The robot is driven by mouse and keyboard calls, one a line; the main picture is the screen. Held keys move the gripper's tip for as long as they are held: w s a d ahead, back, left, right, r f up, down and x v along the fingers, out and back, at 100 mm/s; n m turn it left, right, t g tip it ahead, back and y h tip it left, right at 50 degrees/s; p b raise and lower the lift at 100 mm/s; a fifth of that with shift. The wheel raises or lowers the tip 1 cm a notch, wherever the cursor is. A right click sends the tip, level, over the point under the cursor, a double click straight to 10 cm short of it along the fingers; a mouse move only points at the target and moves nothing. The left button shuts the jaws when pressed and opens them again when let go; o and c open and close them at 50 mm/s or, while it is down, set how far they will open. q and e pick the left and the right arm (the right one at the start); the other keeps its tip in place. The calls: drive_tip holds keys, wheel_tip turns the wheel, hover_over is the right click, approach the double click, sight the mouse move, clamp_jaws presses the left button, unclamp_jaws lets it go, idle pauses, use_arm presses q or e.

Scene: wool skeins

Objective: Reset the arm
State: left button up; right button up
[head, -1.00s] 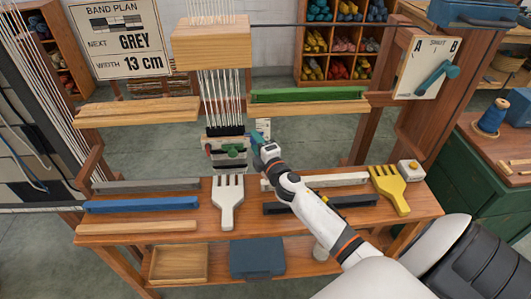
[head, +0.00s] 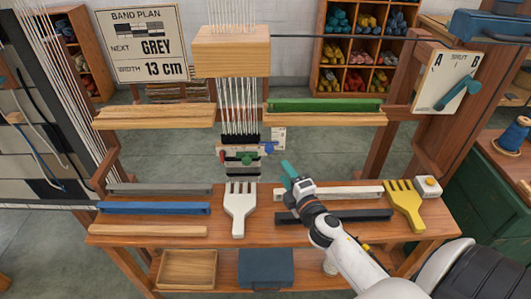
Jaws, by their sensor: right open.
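My right arm comes in from the lower right. Its right gripper (head: 288,170) is open and appears empty, with teal fingers pointing up and away over the back of the bench shelf (head: 165,243). A green piece (head: 246,158) sits across the band under the white warp threads (head: 238,110). My left gripper is not in view.
A white comb (head: 239,210), a yellow comb (head: 405,205), a blue bar (head: 153,208) and a black bar (head: 350,214) lie on the shelf. A green bar (head: 325,104) lies on the right upper beam. A band plan sign (head: 143,45) reads GREY, 13 cm.

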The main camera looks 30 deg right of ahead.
drive_tip(key=s+f+m+g+h, duration=0.1)
drive_tip(key=s+m, duration=0.1)
drive_tip(key=s+a+f+m+g, duration=0.1)
drive_tip(key=m, duration=0.2)
drive_tip(key=s+f+m+g+h, duration=0.1)
drive_tip(key=s+m+g, duration=0.1)
drive_tip(key=m, duration=0.1)
drive_tip(key=shift+s+a+h, duration=0.2)
drive_tip(key=shift+s+h, duration=0.1)
drive_tip(key=s+a+f+m+g+y, duration=0.3)
drive_tip(key=s+a+g, duration=0.2)
drive_tip(key=s+a, duration=0.3)
drive_tip(key=s+a+f+m+g+y, duration=0.3)
drive_tip(key=s+a+g, duration=0.25)
drive_tip(key=s, duration=0.55)
wheel_tip(320, 180, down, 24)
drive_tip(key=s+r+g+p, duration=0.1)
drive_tip(key=p, duration=0.1)
drive_tip(key=s+d+f+g+p, duration=0.1)
drive_tip(key=s+d+f+p, duration=0.1)
drive_tip(key=s+f, duration=1.2)
drive_tip(key=shift+s+d+h, duration=0.15)
drive_tip(key=shift+s+h, duration=0.15)
drive_tip(key=shift+s, duration=0.8)
